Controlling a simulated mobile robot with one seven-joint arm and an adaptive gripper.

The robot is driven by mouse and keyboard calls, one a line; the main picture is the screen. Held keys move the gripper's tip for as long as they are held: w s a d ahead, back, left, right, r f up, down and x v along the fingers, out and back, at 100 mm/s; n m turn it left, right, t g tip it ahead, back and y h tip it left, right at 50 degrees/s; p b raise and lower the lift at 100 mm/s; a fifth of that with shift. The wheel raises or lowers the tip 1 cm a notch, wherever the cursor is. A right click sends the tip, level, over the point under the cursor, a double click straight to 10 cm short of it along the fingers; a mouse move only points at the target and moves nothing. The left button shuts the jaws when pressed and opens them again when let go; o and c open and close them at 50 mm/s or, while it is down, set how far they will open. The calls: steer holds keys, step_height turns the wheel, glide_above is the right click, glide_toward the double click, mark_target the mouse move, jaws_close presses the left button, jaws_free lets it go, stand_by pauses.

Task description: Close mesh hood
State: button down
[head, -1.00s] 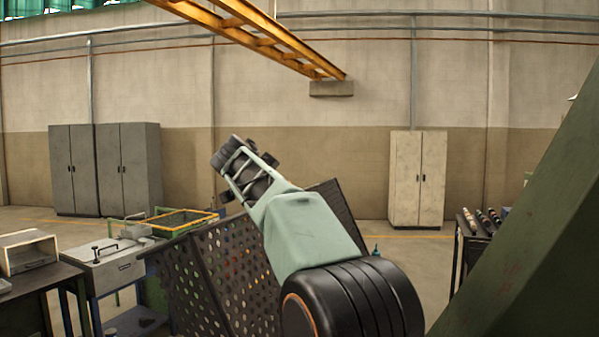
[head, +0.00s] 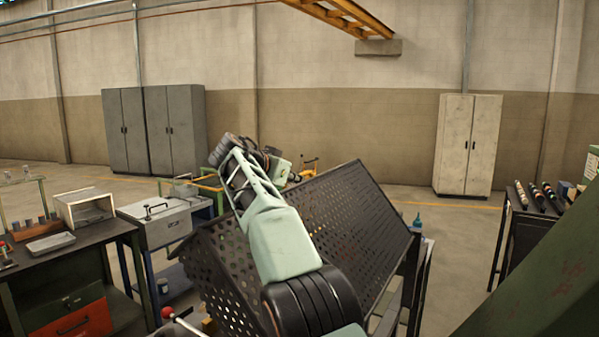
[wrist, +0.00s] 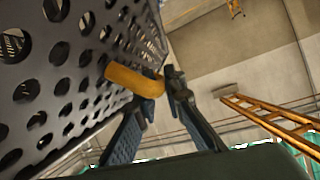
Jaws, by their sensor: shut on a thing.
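The mesh hood (head: 355,225) is a dark perforated metal cover with angled panels in the middle of the head view, partly hidden by my arm. In the wrist view its holed panel (wrist: 70,75) fills the left side. A yellow-orange handle (wrist: 130,80) stands out from that panel. My gripper (wrist: 157,88) has its two dark fingers around the handle's right end and is shut on it. In the head view my arm crosses in front of the hood, and the fingers cannot be made out there.
A dark bench (head: 125,228) with a small open box (head: 84,207) stands at left, beside a grey lidded unit (head: 160,218). A rack with rods (head: 535,200) stands at right. A green sloping surface (head: 550,280) blocks the lower right. Open floor lies behind the hood.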

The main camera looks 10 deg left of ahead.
steer(key=shift+w+a+f+n, duration=0.15)
steer(key=shift+a+f, duration=0.3)
steer(key=shift+f, duration=0.15)
steer(key=shift+w+a+f+n, duration=0.15)
steer(key=shift+a+f, duration=0.3)
steer(key=shift+f, duration=0.15)
steer(key=shift+w+a+f, duration=0.15)
steer(key=shift+a+f, duration=0.15)
steer(key=shift+f, duration=0.3)
steer(key=shift+w+a+f, duration=0.1)
steer(key=shift+a+f, duration=0.2)
steer(key=shift+f, duration=0.25)
steer(key=shift+w+a+f, duration=0.15)
steer(key=shift+a+f, duration=0.15)
steer(key=shift+f, duration=0.3)
steer(key=c, duration=2)
jaws_free()
steer(key=shift+s+a, duration=0.1)
